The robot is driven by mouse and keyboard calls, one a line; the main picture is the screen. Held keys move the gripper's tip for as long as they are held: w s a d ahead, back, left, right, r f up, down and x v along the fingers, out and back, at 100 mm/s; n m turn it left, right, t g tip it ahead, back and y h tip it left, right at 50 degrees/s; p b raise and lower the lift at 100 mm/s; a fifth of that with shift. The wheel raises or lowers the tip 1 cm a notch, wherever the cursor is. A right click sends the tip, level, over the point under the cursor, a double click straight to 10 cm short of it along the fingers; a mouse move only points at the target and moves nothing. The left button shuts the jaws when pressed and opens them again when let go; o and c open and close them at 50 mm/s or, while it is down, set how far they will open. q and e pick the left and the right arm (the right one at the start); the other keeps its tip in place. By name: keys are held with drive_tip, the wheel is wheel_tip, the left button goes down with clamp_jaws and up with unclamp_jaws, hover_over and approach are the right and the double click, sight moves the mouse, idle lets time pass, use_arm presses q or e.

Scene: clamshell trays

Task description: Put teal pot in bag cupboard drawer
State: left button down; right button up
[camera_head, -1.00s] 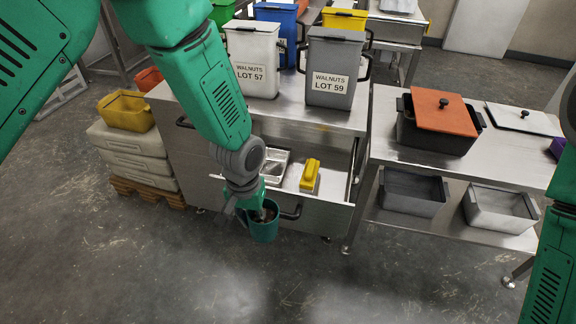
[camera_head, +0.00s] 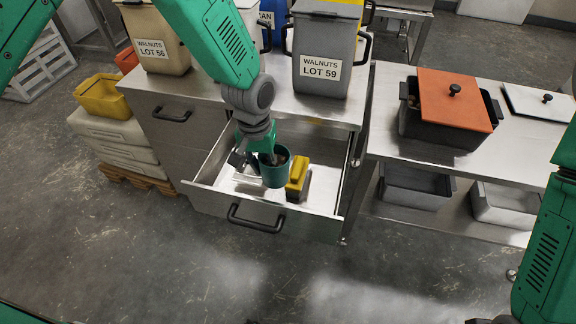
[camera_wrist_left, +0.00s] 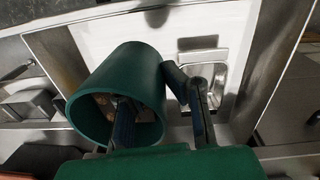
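The teal pot (camera_head: 276,170) hangs over the open cupboard drawer (camera_head: 210,198), within the drawer's outline; whether it touches the drawer floor is unclear. My left gripper (camera_head: 259,157) is shut on the pot's wall. In the left wrist view the pot (camera_wrist_left: 152,75) is tilted toward the camera, with one finger of the gripper (camera_wrist_left: 165,108) inside its mouth and one outside. Dark contents show inside the pot.
A yellow-topped brush-like item (camera_head: 298,174) lies in the drawer right beside the pot. A metal tray (camera_wrist_left: 203,72) also lies in the drawer. Walnut bins, including the grey LOT 59 bin (camera_head: 325,45), stand on top. A dark pot with an orange lid (camera_head: 450,105) is at right.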

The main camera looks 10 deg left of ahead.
use_arm(q)
drive_tip(key=shift+f, duration=0.65)
drive_tip(key=f, duration=0.2)
drive_tip(key=a+f+b, duration=0.1)
drive_tip(key=f, duration=0.1)
drive_tip(key=a+f+b, duration=0.1)
drive_tip(key=f, duration=0.2)
drive_tip(key=shift+w+a+f, duration=0.1)
drive_tip(key=shift+w, duration=0.05)
drive_tip(key=shift+d+f, duration=0.15)
drive_tip(key=shift+d, duration=0.15)
drive_tip(key=f, duration=0.2)
drive_tip(key=f+b, duration=0.1)
drive_tip(key=shift+d+f, duration=0.35)
drive_tip(key=shift+a, duration=0.55)
drive_tip(key=c, duration=1.7)
unclamp_jaws()
drive_tip(key=shift+a, duration=0.15)
drive_tip(key=shift+d+r, duration=0.25)
drive_tip(key=shift+d, duration=0.35)
drive_tip(key=shift+a+r+p, duration=0.2)
drive_tip(key=shift+r+p, duration=0.95)
drive_tip(key=shift+r, duration=4.7)
use_arm(e)
drive_tip(key=shift+w+a+f, duration=0.1)
drive_tip(key=shift+a+f, duration=0.2)
drive_tip(key=shift+f, duration=0.2)
